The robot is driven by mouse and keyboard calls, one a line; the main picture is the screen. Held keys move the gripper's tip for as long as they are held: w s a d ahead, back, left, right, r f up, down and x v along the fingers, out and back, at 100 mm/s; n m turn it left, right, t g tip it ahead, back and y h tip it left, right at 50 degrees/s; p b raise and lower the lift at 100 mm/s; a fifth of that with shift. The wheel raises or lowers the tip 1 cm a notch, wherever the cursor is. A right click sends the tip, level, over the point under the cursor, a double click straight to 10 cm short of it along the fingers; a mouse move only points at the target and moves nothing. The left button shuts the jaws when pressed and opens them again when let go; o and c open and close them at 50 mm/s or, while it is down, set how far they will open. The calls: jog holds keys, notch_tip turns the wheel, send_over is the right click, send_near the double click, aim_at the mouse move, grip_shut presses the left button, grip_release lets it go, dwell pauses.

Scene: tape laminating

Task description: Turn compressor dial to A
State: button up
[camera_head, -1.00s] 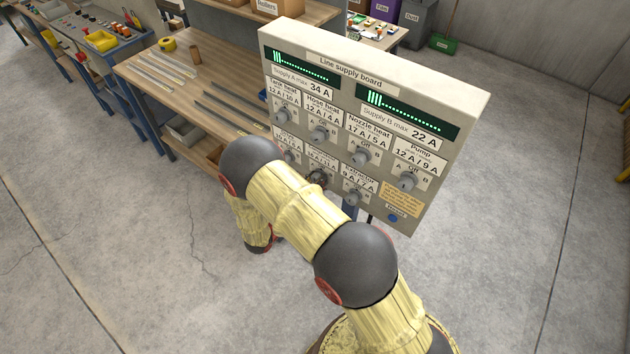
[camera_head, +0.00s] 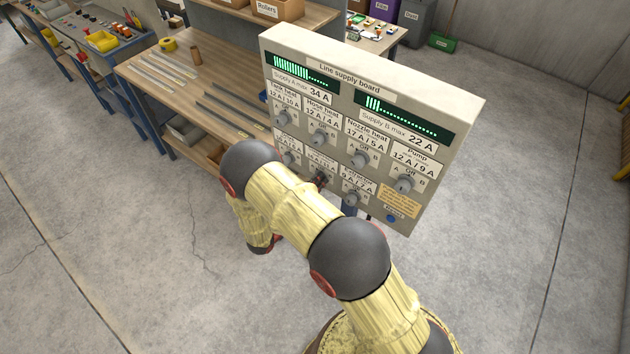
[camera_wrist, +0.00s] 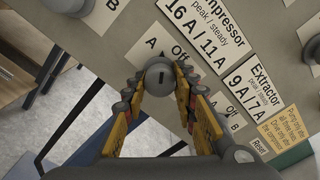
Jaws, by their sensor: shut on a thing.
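The compressor dial (camera_wrist: 160,77) is a round grey knob in the middle of the wrist view, below the Compressor label (camera_wrist: 207,25) reading 16 A / 11 A. My gripper (camera_wrist: 160,88) is shut on it, with one finger on each side. The dark slot on the knob's face runs nearly up and down in the picture, closer to the A mark (camera_wrist: 151,42) than to Off. Its B mark is hidden by the right finger. In the head view my gripper (camera_head: 320,180) is at the lower row of the line supply board (camera_head: 455,115), partly hidden by my arm.
The Extractor label (camera_wrist: 257,85) is to the right, close to my right finger. Other dials, such as the pump dial (camera_head: 405,184), sit on the same board. The supply A bar (camera_head: 303,70) is longer than the supply B bar (camera_head: 400,115). A wooden workbench (camera_head: 215,75) stands behind.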

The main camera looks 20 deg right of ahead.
jog(key=shift+n, duration=0.5)
jog(key=o, duration=1.2)
jog(key=shift+w, duration=0.1)
jog(key=v, duration=1.2)
